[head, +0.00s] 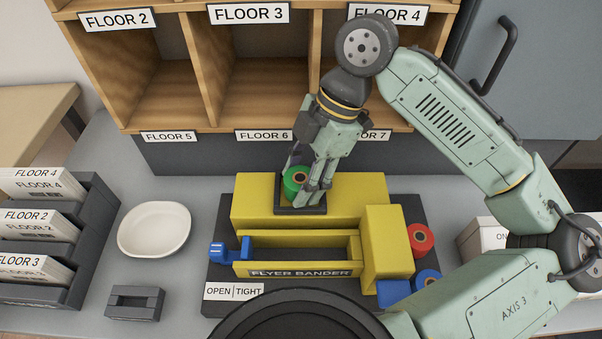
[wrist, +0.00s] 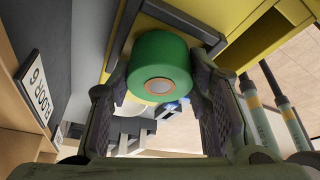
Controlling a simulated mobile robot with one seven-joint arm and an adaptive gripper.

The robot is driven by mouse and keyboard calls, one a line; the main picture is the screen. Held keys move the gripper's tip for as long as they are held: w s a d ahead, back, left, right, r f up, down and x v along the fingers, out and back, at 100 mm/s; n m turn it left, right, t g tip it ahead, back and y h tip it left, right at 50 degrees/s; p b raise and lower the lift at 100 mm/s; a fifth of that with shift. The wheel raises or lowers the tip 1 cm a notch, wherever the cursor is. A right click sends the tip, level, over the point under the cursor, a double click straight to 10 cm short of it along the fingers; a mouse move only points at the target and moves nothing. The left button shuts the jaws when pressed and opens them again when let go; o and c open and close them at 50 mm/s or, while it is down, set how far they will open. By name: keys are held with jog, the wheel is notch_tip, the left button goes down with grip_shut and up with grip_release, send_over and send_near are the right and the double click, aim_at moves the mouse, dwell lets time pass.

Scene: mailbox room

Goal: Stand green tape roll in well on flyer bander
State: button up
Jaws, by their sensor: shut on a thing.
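The green tape roll (head: 293,181) is between the fingers of my gripper (head: 309,187), over the dark-rimmed well (head: 301,210) on top of the yellow flyer bander (head: 350,190). In the wrist view the green roll (wrist: 159,62) sits between both fingers of my gripper (wrist: 162,85), with its round core facing the camera. The well's dark rim (wrist: 181,19) shows behind the roll. My gripper is shut on the roll. I cannot tell whether the roll touches the well's floor, as its lower part is partly hidden.
A red roll (head: 420,239) and a blue roll (head: 427,283) are at the bander's right side. A blue lever (head: 230,250) sticks out at its left. A white bowl (head: 154,229) and a card rack (head: 95,235) stand further left. Wooden cubbies (head: 270,80) rise behind.

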jog(key=shift+f, duration=0.2)
jog(key=o, duration=1.3)
jog(key=shift+c, duration=0.2)
notch_tip(320, 180, up, 5)
jog(key=p, duration=0.4)
jog(key=shift+r+p, duration=0.15)
jog(key=shift+p, duration=0.25)
jog(key=shift+r, duration=0.9)
